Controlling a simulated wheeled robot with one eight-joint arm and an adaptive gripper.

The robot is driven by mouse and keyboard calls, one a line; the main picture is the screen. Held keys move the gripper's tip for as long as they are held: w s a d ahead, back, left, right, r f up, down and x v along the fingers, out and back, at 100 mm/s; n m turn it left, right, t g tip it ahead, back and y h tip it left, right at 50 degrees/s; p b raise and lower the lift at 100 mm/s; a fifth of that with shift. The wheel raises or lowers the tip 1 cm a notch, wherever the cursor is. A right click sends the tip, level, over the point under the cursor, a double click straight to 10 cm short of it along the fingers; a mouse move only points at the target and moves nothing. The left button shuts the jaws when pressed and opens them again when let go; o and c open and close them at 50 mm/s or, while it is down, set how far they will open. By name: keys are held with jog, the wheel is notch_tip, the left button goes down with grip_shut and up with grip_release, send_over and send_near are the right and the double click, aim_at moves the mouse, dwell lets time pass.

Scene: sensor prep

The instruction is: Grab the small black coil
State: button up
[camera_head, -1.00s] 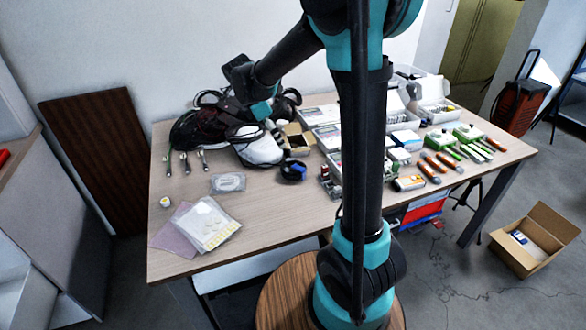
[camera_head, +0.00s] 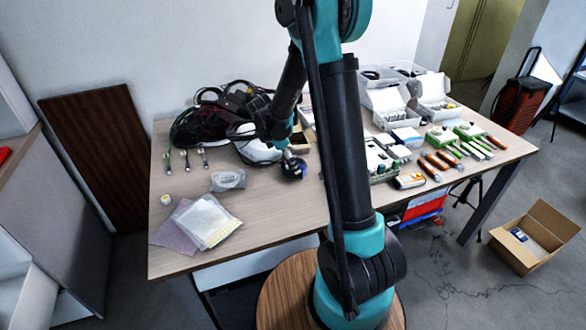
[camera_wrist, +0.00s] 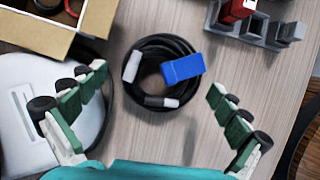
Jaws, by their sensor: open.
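The small black coil (camera_wrist: 160,52) lies flat on the wooden table in the wrist view. It is a ring of black cable with a blue tag and pale connector ends. In the head view the coil (camera_head: 293,168) is partly covered by my gripper. My gripper (camera_wrist: 152,94) is open and empty, with its two green-padded fingers spread on either side of the coil's near side. In the head view my gripper (camera_head: 288,154) is just above the coil; whether it touches cannot be told.
A grey holder (camera_wrist: 255,28) with a red part is at upper right. The table (camera_head: 265,205) is bare in front of the coil.

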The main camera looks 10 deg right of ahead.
jog(key=shift+x, duration=0.95)
jog(key=c, duration=1.2)
jog(key=shift+o, duration=0.2)
jog(key=shift+r, duration=0.15)
